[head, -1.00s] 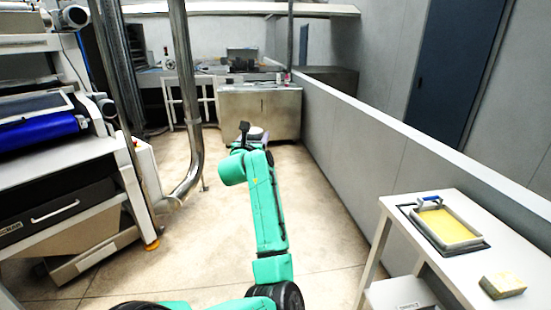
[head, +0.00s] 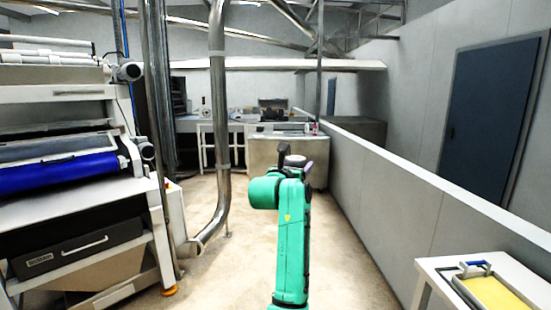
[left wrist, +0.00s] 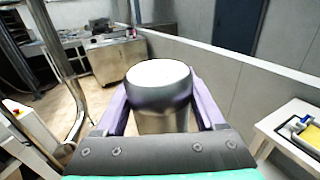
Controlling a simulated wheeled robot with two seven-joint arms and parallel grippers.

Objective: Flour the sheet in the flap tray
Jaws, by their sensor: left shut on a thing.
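A metal cylinder with a pale round top, like a shaker (left wrist: 160,92), stands upright between the purple fingers of my left gripper (left wrist: 162,104). The gripper is shut on it. In the head view my green left arm reaches forward over the floor, and the top of the cylinder (head: 295,160) shows at its far end. The roller sheeter (head: 75,205) stands at the left, with a blue roll and a dark handled drawer front. A shallow tray (head: 463,289) holding something yellow (head: 505,293) is partly cut off at bottom right. I cannot tell which part is the flap tray. My right gripper is not in view.
A white table (head: 428,266) carries the yellow-filled tray beside a long grey low wall (head: 400,205). A steel duct (head: 218,110) stands right of the sheeter. A metal cabinet (head: 290,160) is at the back. The floor between is clear.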

